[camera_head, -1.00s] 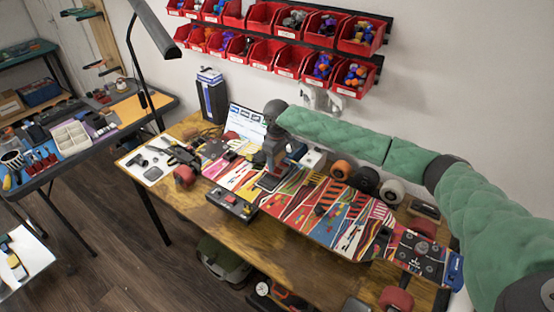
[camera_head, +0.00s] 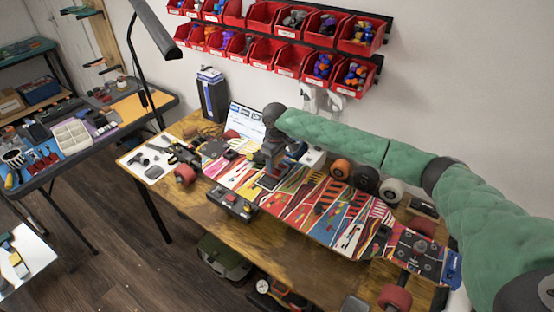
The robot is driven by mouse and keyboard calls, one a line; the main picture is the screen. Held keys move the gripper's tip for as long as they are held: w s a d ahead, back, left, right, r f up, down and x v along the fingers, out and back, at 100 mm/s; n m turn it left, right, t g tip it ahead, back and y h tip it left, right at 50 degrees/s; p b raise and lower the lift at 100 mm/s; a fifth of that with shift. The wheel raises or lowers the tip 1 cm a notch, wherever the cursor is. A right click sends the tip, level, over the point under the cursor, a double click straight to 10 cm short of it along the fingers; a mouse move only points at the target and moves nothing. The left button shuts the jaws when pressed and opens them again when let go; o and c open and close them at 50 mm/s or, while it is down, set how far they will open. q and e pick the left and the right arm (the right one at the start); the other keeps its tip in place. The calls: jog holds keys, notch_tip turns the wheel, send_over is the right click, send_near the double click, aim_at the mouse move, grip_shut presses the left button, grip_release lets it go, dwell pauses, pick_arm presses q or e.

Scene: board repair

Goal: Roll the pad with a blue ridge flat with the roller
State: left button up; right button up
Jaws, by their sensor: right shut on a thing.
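A colourful skateboard deck (camera_head: 323,213) lies along the wooden table. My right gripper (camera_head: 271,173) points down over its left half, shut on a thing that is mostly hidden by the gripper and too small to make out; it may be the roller. A dark, flat patch (camera_head: 268,184) shows on the deck right under the gripper. I cannot tell whether it is the pad, and no blue ridge can be made out. Whether the held thing touches the deck is unclear. My left gripper is not in view.
A dark control box (camera_head: 232,203) sits at the table's front edge. Several wheels (camera_head: 365,179) stand behind the deck. A white sheet with small tools (camera_head: 150,163) lies at the left end. Red bins (camera_head: 290,62) hang on the wall above. A lamp (camera_head: 155,28) reaches over the left.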

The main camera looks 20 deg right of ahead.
jog(key=shift+s+a+r+p, duration=0.1)
jog(key=shift+s+a+p, duration=0.4)
jog(key=shift+a+p, duration=0.15)
jog(key=shift+s+a, duration=0.25)
jog(key=shift+a, duration=0.05)
jog(key=shift+s+a+p, duration=0.45)
jog(key=shift+a+p, duration=0.15)
jog(key=shift+p, duration=0.35)
jog(key=shift+s+a+f+p, duration=0.2)
jog(key=shift+s+a+p, duration=0.35)
jog(key=shift+a+p, duration=0.1)
jog(key=shift+w+d+p, duration=0.55)
jog(key=shift+w+d, duration=0.3)
jog(key=shift+d, duration=0.25)
jog(key=shift+w+d+r+p, duration=0.2)
jog(key=shift+w+d+p, duration=0.3)
jog(key=shift+w+d, duration=0.85)
jog(key=shift+s+a+r+p, duration=0.1)
jog(key=shift+s+a+p, duration=0.35)
jog(key=shift+s+p, duration=0.15)
jog(key=shift+s+a+f+p, duration=0.2)
jog(key=shift+s+a+p, duration=0.95)
jog(key=shift+a+p, duration=0.25)
jog(key=shift+s+a+f, duration=0.2)
jog(key=shift+s+a, duration=0.3)
jog(key=shift+a, duration=0.1)
jog(key=shift+d, duration=0.1)
jog(key=shift+w+d, duration=1)
jog(key=shift+d, duration=0.2)
